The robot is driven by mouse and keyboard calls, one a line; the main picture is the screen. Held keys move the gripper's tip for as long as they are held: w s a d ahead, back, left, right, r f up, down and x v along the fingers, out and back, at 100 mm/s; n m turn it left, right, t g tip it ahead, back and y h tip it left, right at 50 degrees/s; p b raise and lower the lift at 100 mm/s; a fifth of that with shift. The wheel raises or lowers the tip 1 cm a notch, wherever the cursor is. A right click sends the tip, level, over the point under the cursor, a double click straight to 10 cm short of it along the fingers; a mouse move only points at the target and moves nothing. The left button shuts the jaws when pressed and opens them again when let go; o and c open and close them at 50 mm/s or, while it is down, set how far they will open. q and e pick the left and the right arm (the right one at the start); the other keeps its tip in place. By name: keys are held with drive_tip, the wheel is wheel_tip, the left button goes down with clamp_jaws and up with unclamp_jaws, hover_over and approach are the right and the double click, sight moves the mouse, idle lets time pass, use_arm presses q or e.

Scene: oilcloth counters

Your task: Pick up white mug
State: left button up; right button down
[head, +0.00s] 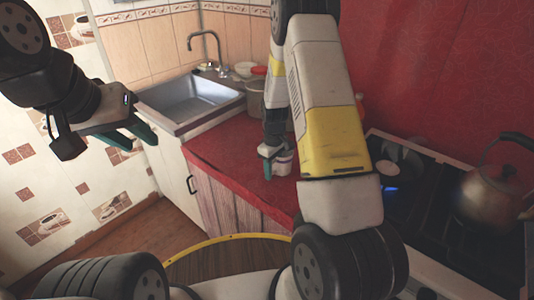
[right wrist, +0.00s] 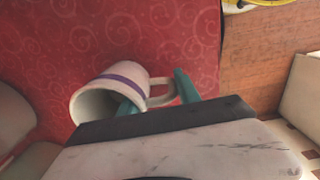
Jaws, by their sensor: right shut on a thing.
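The white mug (right wrist: 98,88) with a purple band is in the right wrist view, tilted, its mouth toward the lower left, over the red counter. My right gripper (right wrist: 158,98) is shut on the mug, with one teal finger overlapping the body and the other beyond the handle. The palm hides part of the hold. In the head view the mug (head: 284,165) is partly hidden by my right arm, beside the right gripper (head: 269,158). My left gripper (head: 133,136) is open and empty, raised at the left, far from the mug.
The red counter (head: 232,153) has free room left of the mug. A sink (head: 190,100) with a faucet is behind it.

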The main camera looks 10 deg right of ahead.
sight(273, 162)
drive_tip(key=shift+r, duration=0.1)
drive_tip(key=shift+r, duration=1.75)
drive_tip(key=s+a+r, duration=0.1)
drive_tip(key=s+a, duration=0.7)
drive_tip(key=s, duration=0.5)
drive_tip(key=shift+a, duration=0.4)
drive_tip(key=shift+s+r, duration=0.1)
drive_tip(key=shift+r, duration=0.05)
idle(1.4)
